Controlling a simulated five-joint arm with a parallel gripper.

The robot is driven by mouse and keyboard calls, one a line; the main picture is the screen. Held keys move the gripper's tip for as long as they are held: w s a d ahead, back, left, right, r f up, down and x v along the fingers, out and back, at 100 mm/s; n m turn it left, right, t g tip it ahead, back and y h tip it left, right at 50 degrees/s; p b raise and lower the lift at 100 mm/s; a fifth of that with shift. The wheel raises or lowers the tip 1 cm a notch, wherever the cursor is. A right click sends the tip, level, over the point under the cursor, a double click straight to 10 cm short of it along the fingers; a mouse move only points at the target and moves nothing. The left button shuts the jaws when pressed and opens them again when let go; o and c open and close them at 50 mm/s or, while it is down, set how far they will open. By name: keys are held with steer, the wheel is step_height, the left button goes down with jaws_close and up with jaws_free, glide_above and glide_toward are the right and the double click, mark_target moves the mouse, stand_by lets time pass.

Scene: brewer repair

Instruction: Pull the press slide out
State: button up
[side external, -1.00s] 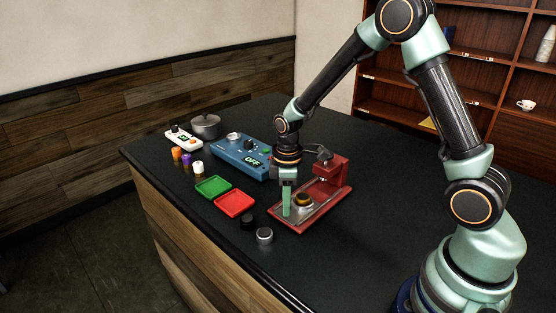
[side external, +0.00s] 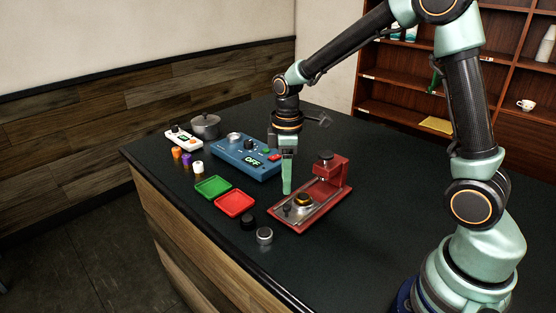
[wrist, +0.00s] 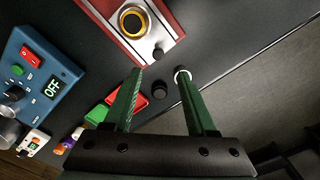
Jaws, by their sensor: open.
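The red press (side external: 334,182) stands on the dark counter, with its upright head at the back right of its base. Its metal slide (side external: 318,203) lies along the base and carries a gold-ringed cup (side external: 303,199), which sits in front of the head, not under it. A dark knob (side external: 287,210) stands at the slide's front end; it also shows in the wrist view (wrist: 158,53). My gripper (side external: 287,190) is open and empty, raised above the press's left side. In the wrist view its fingertips (wrist: 159,73) are apart, with the knob beyond them.
A blue control box (side external: 247,156) reading OFF stands left of the press. Green (side external: 213,187) and red (side external: 235,203) trays lie nearer. A black cap (side external: 247,222) and a silver-topped cap (side external: 264,235) stand by the press's front. The counter right of the press is clear.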

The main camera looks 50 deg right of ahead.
step_height(320, 180, up, 4)
steer(key=shift+f, duration=0.1)
stand_by(0.4)
steer(key=s+a+r+m+t, duration=0.1)
steer(key=s+r+m+t, duration=0.4)
steer(key=s+r+m, duration=0.4)
steer(key=shift+s+t, duration=0.3)
steer(key=shift+s, duration=0.95)
